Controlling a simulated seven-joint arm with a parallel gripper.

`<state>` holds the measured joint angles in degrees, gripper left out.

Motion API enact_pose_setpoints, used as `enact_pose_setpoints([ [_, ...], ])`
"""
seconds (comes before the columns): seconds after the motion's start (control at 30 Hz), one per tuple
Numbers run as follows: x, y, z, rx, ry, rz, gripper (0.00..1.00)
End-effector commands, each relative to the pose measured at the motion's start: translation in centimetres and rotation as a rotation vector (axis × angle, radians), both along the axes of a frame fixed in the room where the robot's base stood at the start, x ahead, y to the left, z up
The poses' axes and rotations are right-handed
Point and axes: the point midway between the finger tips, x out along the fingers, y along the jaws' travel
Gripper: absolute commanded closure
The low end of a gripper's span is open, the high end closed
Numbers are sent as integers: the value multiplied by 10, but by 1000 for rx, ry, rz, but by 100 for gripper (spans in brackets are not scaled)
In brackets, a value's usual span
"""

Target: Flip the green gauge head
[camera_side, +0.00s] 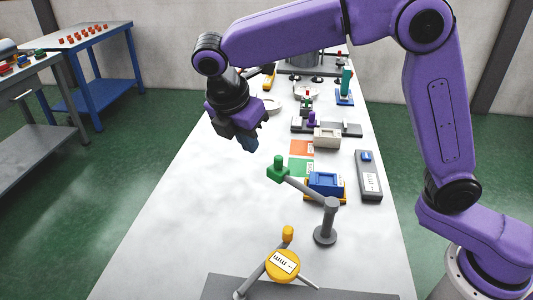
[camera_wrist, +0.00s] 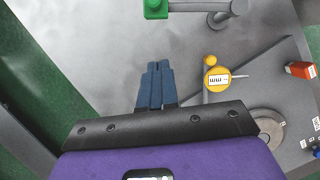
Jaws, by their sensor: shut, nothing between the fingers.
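The green gauge head (camera_side: 278,168) sits at the end of a grey arm that runs from a grey post (camera_side: 327,222) on a round foot. It also shows at the top edge of the wrist view (camera_wrist: 156,9), partly cut off. My gripper (camera_side: 249,143) hangs above the table, up and to the left of the green head in the side view, apart from it. In the wrist view its blue fingers (camera_wrist: 155,84) are together with nothing between them.
A yellow dial gauge (camera_side: 283,265) on a grey stand is at the near end of the table. A blue block (camera_side: 325,183) in a yellow tray and a grey box (camera_side: 369,178) stand right of the green head. The left side of the white table (camera_side: 178,219) is clear.

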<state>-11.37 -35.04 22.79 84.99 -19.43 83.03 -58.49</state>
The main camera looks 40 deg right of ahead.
Motion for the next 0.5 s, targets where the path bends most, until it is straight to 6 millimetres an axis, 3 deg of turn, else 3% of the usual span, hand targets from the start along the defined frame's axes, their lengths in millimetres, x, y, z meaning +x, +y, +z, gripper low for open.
enact_pose_setpoints([
  [0.17, 2, -7, -15, -3, 2, -2, 100],
  [0.5, 9, -29, -73, -3, 4, -2, 100],
])
